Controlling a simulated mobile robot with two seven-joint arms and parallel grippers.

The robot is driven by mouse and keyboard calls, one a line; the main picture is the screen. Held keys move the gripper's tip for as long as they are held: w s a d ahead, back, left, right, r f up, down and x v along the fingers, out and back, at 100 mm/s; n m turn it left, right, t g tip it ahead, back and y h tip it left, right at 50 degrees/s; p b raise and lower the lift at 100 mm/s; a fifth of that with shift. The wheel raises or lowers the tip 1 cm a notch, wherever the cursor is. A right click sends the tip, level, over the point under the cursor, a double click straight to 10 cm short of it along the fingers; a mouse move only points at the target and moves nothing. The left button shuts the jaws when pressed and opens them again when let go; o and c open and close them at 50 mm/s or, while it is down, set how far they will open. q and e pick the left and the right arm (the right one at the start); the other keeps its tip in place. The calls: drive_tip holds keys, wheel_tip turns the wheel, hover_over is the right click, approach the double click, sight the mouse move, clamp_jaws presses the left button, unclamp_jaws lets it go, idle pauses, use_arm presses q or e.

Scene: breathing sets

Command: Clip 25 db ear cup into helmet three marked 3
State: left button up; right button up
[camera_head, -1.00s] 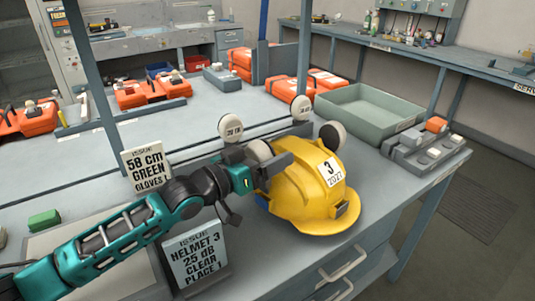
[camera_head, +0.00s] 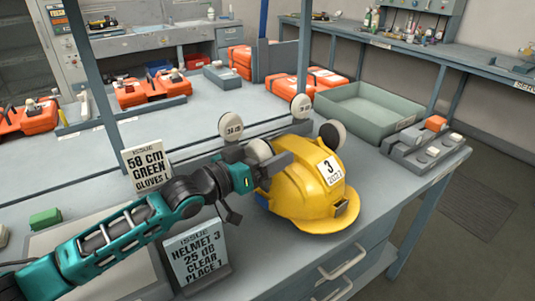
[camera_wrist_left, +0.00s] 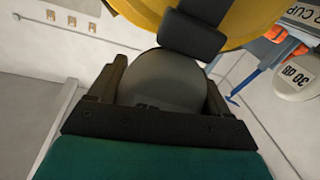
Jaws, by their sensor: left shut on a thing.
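The yellow helmet (camera_head: 297,199), marked 3, sits upright on the bench. In the left wrist view the grey ear cup (camera_wrist_left: 163,82) lies between the two fingers. A dark block (camera_wrist_left: 192,38) lies between the cup and the helmet shell (camera_wrist_left: 240,14). I cannot tell whether the cup is seated in the helmet. The held cup's marking is hidden. My right gripper is not in view.
Two marked cups stand behind the helmet, one left (camera_head: 231,126) and one right (camera_head: 301,106). A 30 dB cup (camera_wrist_left: 296,82) shows in the wrist view. A sign (camera_head: 196,253) reads helmet 3, 25 dB. A green-grey tray (camera_head: 366,112) stands behind right.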

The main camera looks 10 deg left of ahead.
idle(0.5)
use_arm(q)
drive_tip(key=shift+f+b, duration=0.95)
drive_tip(key=shift+f, duration=0.95)
drive_tip(key=o, duration=0.8)
drive_tip(key=shift+o, duration=1.2)
drive_tip(key=shift+f, duration=0.1)
wheel_tip(320, 180, up, 20)
drive_tip(key=p, duration=0.2)
drive_tip(key=shift+r, duration=0.25)
